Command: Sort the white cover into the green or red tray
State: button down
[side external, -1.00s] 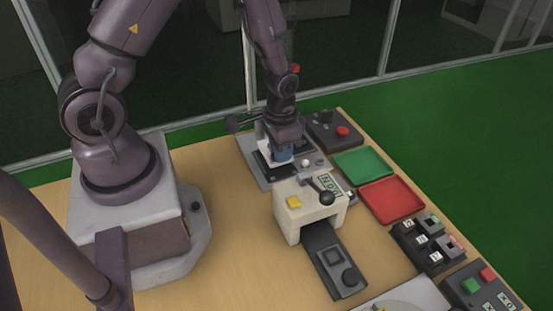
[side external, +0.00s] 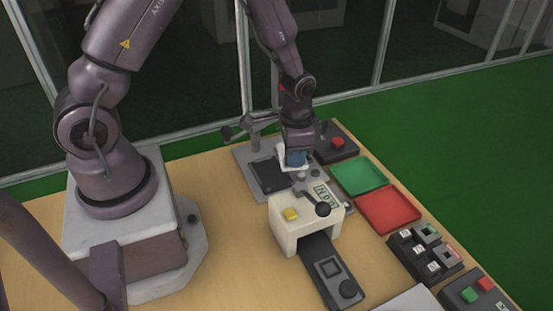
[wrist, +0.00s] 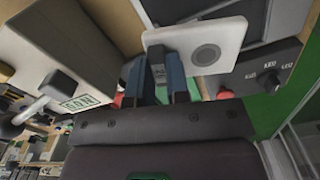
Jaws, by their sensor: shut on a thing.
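My gripper (side external: 296,160) is shut on the white cover (side external: 281,161), with its blue fingers pointing down. In the wrist view the fingers (wrist: 158,72) pinch one end of the white cover (wrist: 222,37), a flat rectangular plate with a round grey disc on it. The gripper and cover are above the grey fixture's right side, short of the trays. The green tray (side external: 360,176) is to the right of the gripper and looks empty. The red tray (side external: 390,210) is beside it, nearer the camera, and also looks empty.
The grey fixture (side external: 245,157) has a bare black pad (side external: 270,175). A grey box with a red button (side external: 337,141) stands behind the green tray. A cream press-like box (side external: 285,226) with a black lever knob stands in front. Switch boxes (side external: 425,250) line the right edge.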

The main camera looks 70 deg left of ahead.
jog(key=w+d+m, duration=0.7)
jog(key=w+m, duration=0.1)
jog(key=shift+w+d+f, duration=0.2)
jog(key=shift+d, duration=0.15)
jog(key=w+d+m, duration=0.1)
jog(key=d+m, duration=0.1)
jog(key=w+d+m, duration=0.2)
jog(key=d, duration=0.1)
jog(key=w+d+m, duration=0.1)
jog(key=d+m, duration=0.1)
jog(key=m, duration=0.1)
jog(key=shift+w+d, duration=0.15)
jog(key=shift+d, duration=0.05)
send_over(375, 215)
jog(key=shift+w+f, duration=0.1)
jog(key=shift+f, duration=1.95)
jog(key=shift+f, duration=0.8)
jog(key=c, duration=1)
grip_release()
jog(key=shift+r, duration=0.1)
jog(key=shift+r, duration=2.95)
